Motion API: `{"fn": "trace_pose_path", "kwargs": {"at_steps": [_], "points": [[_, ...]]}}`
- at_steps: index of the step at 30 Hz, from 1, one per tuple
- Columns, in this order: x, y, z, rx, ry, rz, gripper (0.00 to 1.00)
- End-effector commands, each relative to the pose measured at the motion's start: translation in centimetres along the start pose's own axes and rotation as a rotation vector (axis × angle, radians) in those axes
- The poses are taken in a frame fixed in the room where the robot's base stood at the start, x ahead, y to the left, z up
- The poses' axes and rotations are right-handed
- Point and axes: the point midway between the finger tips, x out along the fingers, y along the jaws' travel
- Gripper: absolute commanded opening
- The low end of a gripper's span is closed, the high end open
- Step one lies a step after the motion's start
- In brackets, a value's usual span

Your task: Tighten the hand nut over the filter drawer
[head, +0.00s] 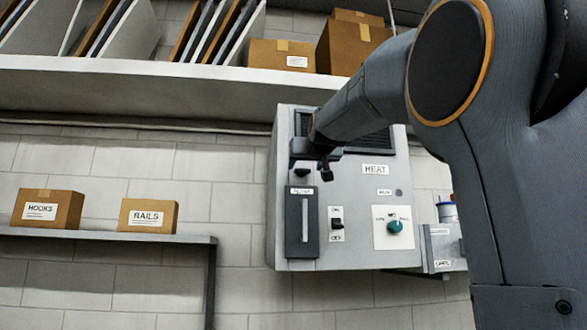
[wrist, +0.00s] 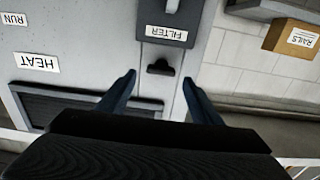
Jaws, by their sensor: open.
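The grey heater unit (head: 350,245) hangs on the block wall, with a dark filter drawer (head: 313,240) on its left side. The drawer has a pale upright handle and a FILTER label above it. In the wrist view, which is upside down, the black hand nut (wrist: 160,68) sits beside the FILTER end of the drawer (wrist: 150,15). My gripper (wrist: 160,82) is open, with one finger on each side of the nut in the picture and no visible contact. In the head view my gripper (head: 318,170) is in front of the panel above the drawer; the nut is hard to tell from it.
A switch (head: 337,223) and a green knob (head: 395,227) are right of the drawer. A shelf (head: 130,237) with HOOKS (head: 60,208) and RAILS (head: 158,215) boxes is at left. An upper shelf (head: 200,83) with cartons runs above. A small grey box (head: 440,248) adjoins the heater's right.

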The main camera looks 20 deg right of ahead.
Motion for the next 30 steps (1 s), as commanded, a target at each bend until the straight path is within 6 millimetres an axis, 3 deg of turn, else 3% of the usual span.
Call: {"fn": "trace_pose_path", "kwargs": {"at_steps": [7,18,19,26,30], "points": [[3.0,-0.2,-0.1,0.0,-0.001,-0.003,0.59],[3.6,-0.3,0.1,0.0,-0.001,-0.004,0.59],[3.6,-0.3,0.1,0.0,-0.001,-0.004,0.58],[3.6,-0.3,0.1,0.0,-0.001,-0.004,0.19],[3.6,-0.3,0.1,0.003,-0.001,-0.004,0.18]]}}
